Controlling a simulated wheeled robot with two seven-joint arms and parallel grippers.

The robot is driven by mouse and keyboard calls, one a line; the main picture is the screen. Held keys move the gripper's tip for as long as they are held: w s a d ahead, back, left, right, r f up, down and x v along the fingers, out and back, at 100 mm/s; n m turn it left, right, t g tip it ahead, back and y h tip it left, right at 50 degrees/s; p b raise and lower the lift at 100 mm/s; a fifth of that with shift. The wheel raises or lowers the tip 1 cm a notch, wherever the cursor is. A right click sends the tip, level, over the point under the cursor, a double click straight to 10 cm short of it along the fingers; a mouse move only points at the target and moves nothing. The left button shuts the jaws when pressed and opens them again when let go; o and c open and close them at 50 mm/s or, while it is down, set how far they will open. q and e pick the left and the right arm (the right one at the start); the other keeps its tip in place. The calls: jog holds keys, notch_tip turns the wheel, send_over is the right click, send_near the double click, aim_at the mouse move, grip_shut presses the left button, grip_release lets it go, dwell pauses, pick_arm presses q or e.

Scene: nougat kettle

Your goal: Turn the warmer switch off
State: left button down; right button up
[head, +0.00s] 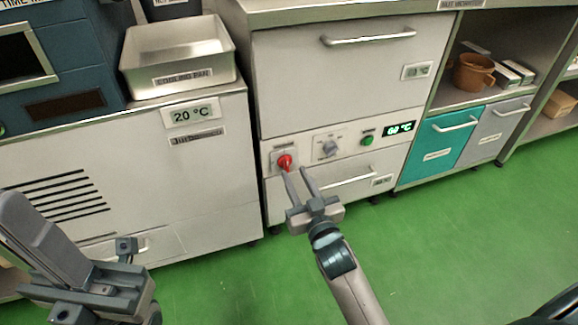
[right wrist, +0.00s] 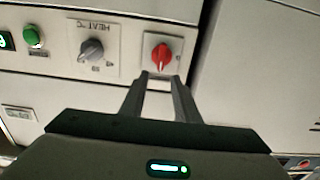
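The red rotary switch (head: 285,162) sits at the left end of the warmer's control panel, on a small light plate. It also shows in the right wrist view (right wrist: 161,56), just beyond my fingertips. My right gripper (head: 294,171) points at the switch with its two fingers apart and nothing between them. In the right wrist view the fingers (right wrist: 160,76) end just below the knob; whether they touch it I cannot tell. My left gripper (head: 90,265) is at the lower left, away from the panel; its finger opening is not clear.
The grey heat knob (head: 329,148), green button (head: 367,140) and lit display (head: 399,129) lie right of the switch. A drawer handle (head: 347,178) is below. A cooling pan (head: 180,55) stands on the left cabinet. Green floor (head: 450,240) is open in front.

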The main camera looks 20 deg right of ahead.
aim_at(288, 161)
jog(key=shift+w+a+b, duration=0.1)
jog(key=shift+w+b, duration=0.65)
jog(key=shift+w, duration=2.25)
grip_shut()
